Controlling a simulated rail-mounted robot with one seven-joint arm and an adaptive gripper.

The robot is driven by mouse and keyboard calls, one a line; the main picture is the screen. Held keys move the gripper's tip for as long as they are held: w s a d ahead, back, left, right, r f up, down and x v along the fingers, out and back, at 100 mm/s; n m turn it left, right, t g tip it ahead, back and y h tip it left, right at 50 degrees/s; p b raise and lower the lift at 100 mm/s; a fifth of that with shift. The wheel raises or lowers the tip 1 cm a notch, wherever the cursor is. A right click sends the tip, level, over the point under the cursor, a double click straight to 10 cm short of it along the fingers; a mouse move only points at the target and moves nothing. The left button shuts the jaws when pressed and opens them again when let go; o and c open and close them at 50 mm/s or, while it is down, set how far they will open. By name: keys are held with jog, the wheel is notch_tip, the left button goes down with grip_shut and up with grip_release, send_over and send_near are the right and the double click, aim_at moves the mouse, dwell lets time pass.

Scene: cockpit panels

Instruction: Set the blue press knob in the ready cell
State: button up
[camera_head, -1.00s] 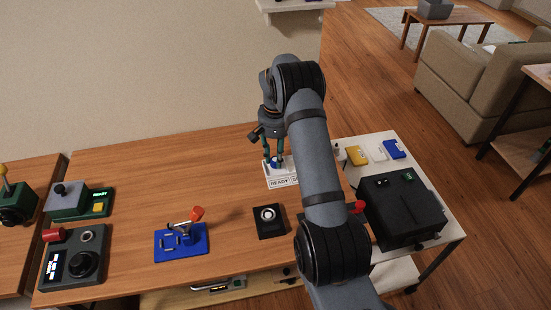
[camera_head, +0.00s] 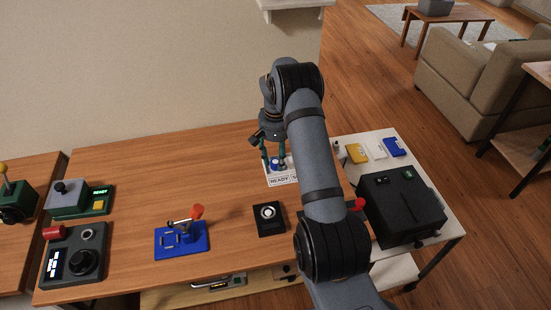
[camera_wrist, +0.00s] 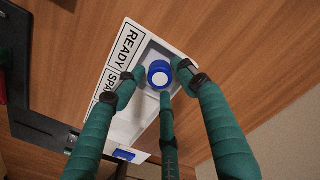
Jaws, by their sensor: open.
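The blue press knob (camera_wrist: 158,74), a blue ring with a pale centre, sits in the READY cell of a white labelled tray (camera_wrist: 107,85). The knob also shows in the head view (camera_head: 276,163), on the tray (camera_head: 283,181) at the back right of the wooden table. My gripper (camera_wrist: 160,82) is open, its green fingers spread around the knob with visible gaps on the sides. In the head view my gripper (camera_head: 275,165) is low over the tray. Another blue piece (camera_wrist: 123,155) lies at the SPARE end of the tray; my arm hides that end in the head view.
A black box with a round button (camera_head: 268,218) stands in front of the tray. A blue base with a red-tipped lever (camera_head: 182,240) is left of it. Control panels (camera_head: 75,255) line the left edge. A large black machine (camera_head: 400,208) stands on the right cart. The table's back middle is clear.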

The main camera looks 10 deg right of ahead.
aim_at(275, 161)
notch_tip(275, 161, up, 12)
jog(key=shift+r, duration=0.2)
dwell(0.4)
jog(key=shift+f, duration=0.1)
notch_tip(275, 161, down, 12)
jog(key=shift+r+p, duration=0.2)
jog(key=shift+p, duration=0.1)
jog(key=shift+r+b, duration=0.55)
jog(key=shift+r, duration=1.05)
jog(key=shift+f, duration=0.1)
